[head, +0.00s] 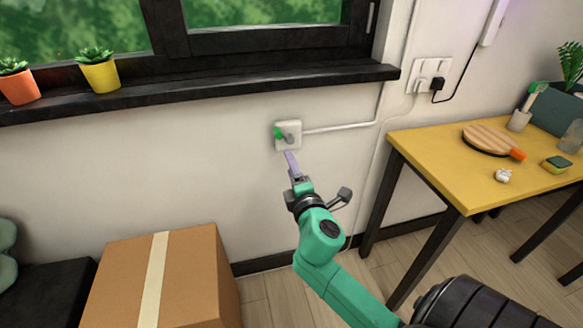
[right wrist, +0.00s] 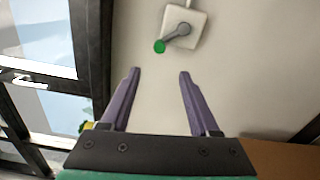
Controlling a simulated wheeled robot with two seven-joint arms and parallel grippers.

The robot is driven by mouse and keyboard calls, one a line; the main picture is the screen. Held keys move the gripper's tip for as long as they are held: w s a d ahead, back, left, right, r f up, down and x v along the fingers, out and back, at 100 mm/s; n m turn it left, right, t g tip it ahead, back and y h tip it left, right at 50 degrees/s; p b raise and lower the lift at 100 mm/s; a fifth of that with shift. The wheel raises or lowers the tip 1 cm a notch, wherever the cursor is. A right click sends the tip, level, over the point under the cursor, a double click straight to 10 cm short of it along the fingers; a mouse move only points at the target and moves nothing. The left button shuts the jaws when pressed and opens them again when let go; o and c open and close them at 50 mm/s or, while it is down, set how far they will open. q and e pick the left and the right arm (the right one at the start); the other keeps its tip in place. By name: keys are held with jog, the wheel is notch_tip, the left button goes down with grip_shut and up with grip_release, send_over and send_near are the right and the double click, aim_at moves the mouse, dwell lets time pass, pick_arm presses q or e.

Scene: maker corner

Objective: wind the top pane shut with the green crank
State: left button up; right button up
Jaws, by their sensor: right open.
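The green crank shows as a green knob (head: 278,132) on a short grey arm, mounted on a white wall plate (head: 295,129) below the window sill. In the right wrist view the green knob (right wrist: 159,46) lies lower left of the plate (right wrist: 197,22), with the grey arm slanting between them. My right gripper (head: 291,156) is just below the plate in the head view. In the right wrist view its two purple fingers (right wrist: 158,76) are apart and empty, with the knob ahead of the gap. The window's upper part is cut off in the head view, so the top pane's position cannot be told. My left gripper is not in view.
A dark sill (head: 200,92) carries two potted succulents (head: 100,76) at left. A cardboard box (head: 195,275) stands on the floor below left. A yellow table (head: 450,150) stands at right with a round board (head: 487,140) and small items. The wall around the crank is clear.

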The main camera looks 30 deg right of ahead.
aim_at(279, 136)
jog(key=w+d+m+b, duration=0.1)
jog(key=w+m+b, duration=0.1)
jog(key=w+m, duration=0.3)
jog(key=w+d+m+b, duration=0.2)
jog(key=w+m, duration=0.2)
jog(key=m, duration=0.3)
jog(key=w+d+m+b, duration=0.2)
jog(key=w+m, duration=0.3)
jog(key=m, duration=0.1)
jog(key=shift+w+d+r, duration=0.1)
jog(key=shift+w+d, duration=0.05)
jog(key=shift+w, duration=0.15)
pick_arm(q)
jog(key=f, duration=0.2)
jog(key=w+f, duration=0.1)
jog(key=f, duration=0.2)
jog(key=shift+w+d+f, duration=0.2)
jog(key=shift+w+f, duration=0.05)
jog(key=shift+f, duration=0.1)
pick_arm(e)
grip_shut()
